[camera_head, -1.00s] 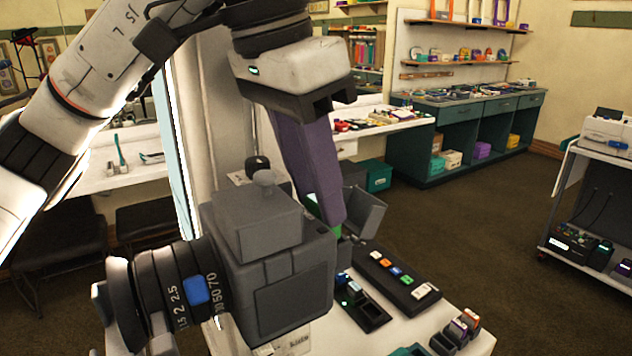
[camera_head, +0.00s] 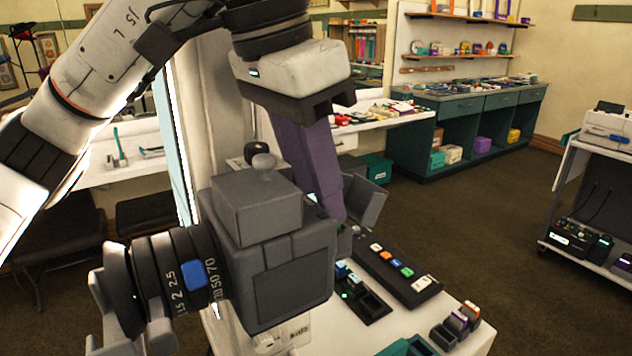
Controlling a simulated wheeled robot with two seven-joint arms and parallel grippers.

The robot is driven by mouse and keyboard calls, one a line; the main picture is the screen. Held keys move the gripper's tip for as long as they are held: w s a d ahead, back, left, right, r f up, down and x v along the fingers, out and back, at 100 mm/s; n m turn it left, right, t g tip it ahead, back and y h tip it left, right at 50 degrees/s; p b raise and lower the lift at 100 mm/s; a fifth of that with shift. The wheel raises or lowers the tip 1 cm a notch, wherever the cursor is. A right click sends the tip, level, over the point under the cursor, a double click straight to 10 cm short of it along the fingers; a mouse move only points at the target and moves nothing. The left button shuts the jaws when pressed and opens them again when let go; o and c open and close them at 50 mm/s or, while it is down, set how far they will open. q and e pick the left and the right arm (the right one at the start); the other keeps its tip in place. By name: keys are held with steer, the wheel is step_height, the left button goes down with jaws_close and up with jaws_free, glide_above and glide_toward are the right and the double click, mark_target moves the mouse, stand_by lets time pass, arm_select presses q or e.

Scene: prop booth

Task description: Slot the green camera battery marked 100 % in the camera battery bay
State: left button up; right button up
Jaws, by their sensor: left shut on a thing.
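The dark grey camera (camera_head: 272,255) stands in the foreground, lens to the left, and hides much of what lies behind it. A grey flap (camera_head: 366,204) stands open at its far right side. My left gripper (camera_head: 337,214) reaches down from above, its purple fingers behind the camera's right edge, close to the flap. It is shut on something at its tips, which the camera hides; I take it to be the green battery. I cannot tell whether the battery is in the bay. My right gripper is not in view.
A dark charger (camera_head: 374,308) and a black panel with coloured buttons (camera_head: 402,268) lie on the white table (camera_head: 455,305) to the right. Small batteries stand in a holder (camera_head: 446,334) near the edge.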

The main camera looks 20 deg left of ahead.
arm_select(q)
steer(key=shift+f, duration=0.25)
steer(key=o, duration=1.2)
steer(key=shift+c, duration=0.2)
steer(key=shift+r, duration=0.1)
steer(key=shift+r+p, duration=0.8)
steer(key=shift+r, duration=2.7)
